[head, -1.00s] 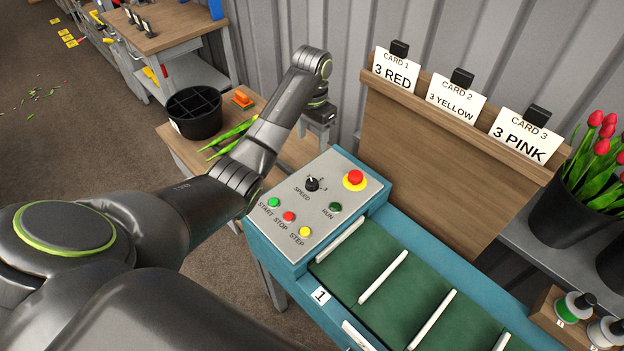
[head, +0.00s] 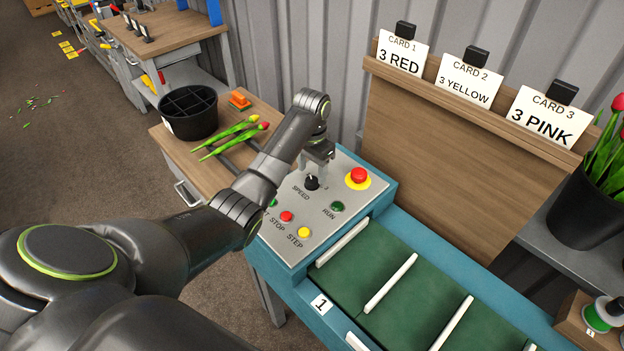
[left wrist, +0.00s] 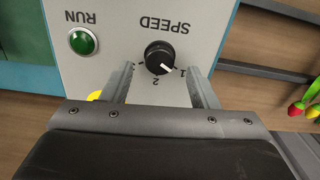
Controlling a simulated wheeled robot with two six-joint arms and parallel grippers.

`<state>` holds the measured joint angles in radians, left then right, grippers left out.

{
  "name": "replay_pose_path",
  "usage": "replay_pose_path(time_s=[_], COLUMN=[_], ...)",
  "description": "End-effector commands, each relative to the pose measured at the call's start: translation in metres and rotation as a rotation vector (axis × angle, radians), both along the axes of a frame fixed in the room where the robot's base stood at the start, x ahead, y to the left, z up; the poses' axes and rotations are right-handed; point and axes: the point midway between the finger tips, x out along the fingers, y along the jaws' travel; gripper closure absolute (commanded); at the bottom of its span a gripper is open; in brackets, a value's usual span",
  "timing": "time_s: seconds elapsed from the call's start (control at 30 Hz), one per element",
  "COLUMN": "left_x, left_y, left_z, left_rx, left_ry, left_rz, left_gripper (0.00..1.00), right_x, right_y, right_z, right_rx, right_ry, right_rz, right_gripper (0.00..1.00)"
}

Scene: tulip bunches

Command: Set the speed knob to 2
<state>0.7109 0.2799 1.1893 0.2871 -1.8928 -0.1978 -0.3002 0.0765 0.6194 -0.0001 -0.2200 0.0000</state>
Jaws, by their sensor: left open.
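The black speed knob (head: 312,182) stands on the grey control panel (head: 300,228), just below my left gripper (head: 319,166) in the head view. My right gripper is not in view.
A red stop button (head: 358,176) on a yellow ring and a green RUN button (head: 337,206) sit close by. Red (head: 286,216) and yellow (head: 304,232) buttons are nearer. The green conveyor (head: 380,262) lies right. Tulips (head: 236,135) lie beside a black bucket (head: 189,112).

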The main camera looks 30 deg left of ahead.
Motion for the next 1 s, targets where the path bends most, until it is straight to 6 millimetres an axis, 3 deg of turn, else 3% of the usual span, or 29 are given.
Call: replay_pose_path(time_s=[0.2,0.57,0.9,1.0], left_x=[0.0,0.0,0.0,0.0], left_y=[-0.001,0.0,0.0,0.0], left_z=[-0.025,-0.03,-0.03,-0.03], left_rx=[-0.001,0.0,0.0,0.0], left_ry=[0.002,0.0,0.0,0.0], left_rz=[0.0,0.0,0.0,-0.002], left_gripper=[0.46,0.46,0.89,0.91], right_x=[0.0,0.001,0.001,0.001], right_y=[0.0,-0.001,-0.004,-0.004], right_z=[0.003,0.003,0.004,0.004], right_rx=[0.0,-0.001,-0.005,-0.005], right_ry=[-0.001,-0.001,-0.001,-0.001], right_rz=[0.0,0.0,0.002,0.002], right_gripper=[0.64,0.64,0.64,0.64])
